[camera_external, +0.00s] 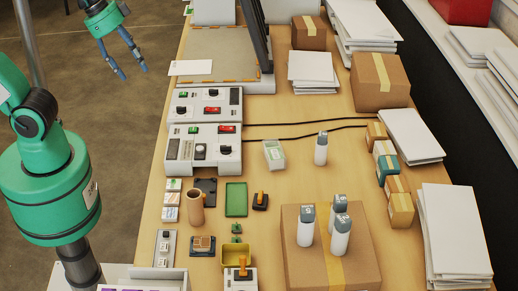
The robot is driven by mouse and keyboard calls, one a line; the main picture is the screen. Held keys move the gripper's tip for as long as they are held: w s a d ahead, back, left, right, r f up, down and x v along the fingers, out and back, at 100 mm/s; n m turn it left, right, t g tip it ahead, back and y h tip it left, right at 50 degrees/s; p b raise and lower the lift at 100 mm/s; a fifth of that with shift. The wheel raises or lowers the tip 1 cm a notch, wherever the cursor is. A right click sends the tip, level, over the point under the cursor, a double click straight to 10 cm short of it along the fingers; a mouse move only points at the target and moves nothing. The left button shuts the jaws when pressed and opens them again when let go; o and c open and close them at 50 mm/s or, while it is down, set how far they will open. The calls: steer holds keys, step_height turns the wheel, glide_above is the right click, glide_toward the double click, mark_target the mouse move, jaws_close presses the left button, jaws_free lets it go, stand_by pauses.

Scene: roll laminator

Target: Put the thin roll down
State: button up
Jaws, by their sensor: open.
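My gripper (132,72) is at the upper left, with its blue-grey fingers spread apart and pointing down. Nothing shows between them. In the picture it is over the floor, left of the table (290,160). I cannot pick out a thin roll with certainty. A tan cylinder (195,208) stands upright on the table at the front left, well apart from my gripper; it may be a mug or a roll.
Control boxes (205,143) and a flat grey machine bed (215,55) line the table's left side. Bottles (340,237) stand on a large carton (300,265) at the front. Boxes and paper stacks (412,136) fill the right side. The middle has some free room.

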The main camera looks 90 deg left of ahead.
steer(key=s+a+f+n, duration=0.1)
steer(key=s+f+n, duration=0.1)
steer(key=s, duration=0.4)
steer(key=shift+f+t, duration=0.15)
steer(key=shift+t, duration=0.15)
steer(key=shift+w+f, duration=0.1)
step_height(320, 180, down, 18)
steer(key=b, duration=1.8)
